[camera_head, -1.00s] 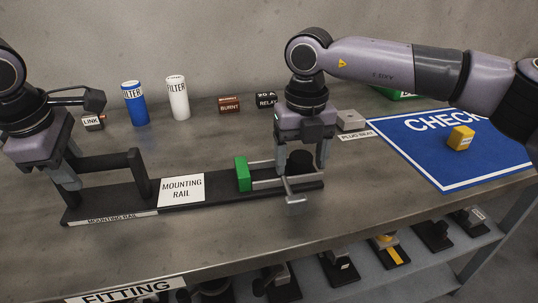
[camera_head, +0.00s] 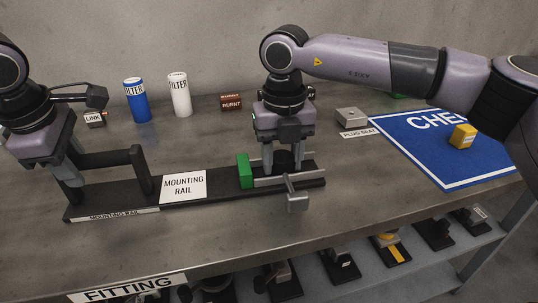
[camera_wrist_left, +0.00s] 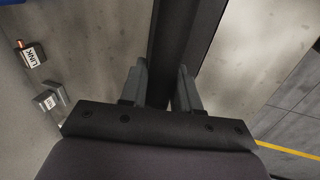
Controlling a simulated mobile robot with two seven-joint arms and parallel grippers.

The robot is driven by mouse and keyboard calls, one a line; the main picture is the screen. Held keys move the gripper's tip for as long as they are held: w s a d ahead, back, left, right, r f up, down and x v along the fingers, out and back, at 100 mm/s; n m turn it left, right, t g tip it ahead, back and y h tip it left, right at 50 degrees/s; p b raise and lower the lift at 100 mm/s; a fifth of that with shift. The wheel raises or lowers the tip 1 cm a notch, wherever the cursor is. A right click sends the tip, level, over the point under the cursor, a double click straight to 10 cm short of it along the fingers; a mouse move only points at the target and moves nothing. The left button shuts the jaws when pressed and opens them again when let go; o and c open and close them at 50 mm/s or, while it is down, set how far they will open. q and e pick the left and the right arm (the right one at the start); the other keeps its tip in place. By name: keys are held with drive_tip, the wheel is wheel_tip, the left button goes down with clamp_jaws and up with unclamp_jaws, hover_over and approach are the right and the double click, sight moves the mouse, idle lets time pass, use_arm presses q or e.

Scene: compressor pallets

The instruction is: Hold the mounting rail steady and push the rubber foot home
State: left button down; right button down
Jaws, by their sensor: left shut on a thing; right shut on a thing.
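The black mounting rail (camera_head: 225,187) lies along the bench with a white name label. My left gripper (camera_head: 74,180) is shut on the dark bar at the rail's left end; the left wrist view shows its fingers (camera_wrist_left: 160,88) on both sides of the bar (camera_wrist_left: 174,40). My right gripper (camera_head: 283,165) points down over the rail's right part, shut on the black rubber foot (camera_head: 284,158). The foot is between two pale metal guides, to the right of a green block (camera_head: 244,171), with a small gap visible. The foot's underside is hidden.
A metal lever (camera_head: 297,201) sticks out at the rail's front. Behind stand a blue filter (camera_head: 136,101), a white filter (camera_head: 179,95), a LINK box (camera_head: 95,119) and a BURNT box (camera_head: 231,103). A grey plug seat (camera_head: 351,117) and a blue mat (camera_head: 430,165) with a yellow block (camera_head: 463,135) lie right.

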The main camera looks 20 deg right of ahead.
sight(282, 156)
drive_tip(key=c, duration=0.5)
unclamp_jaws()
wheel_tip(282, 156, up, 12)
drive_tip(key=shift+s+r, duration=0.1)
drive_tip(key=shift+c, duration=0.2)
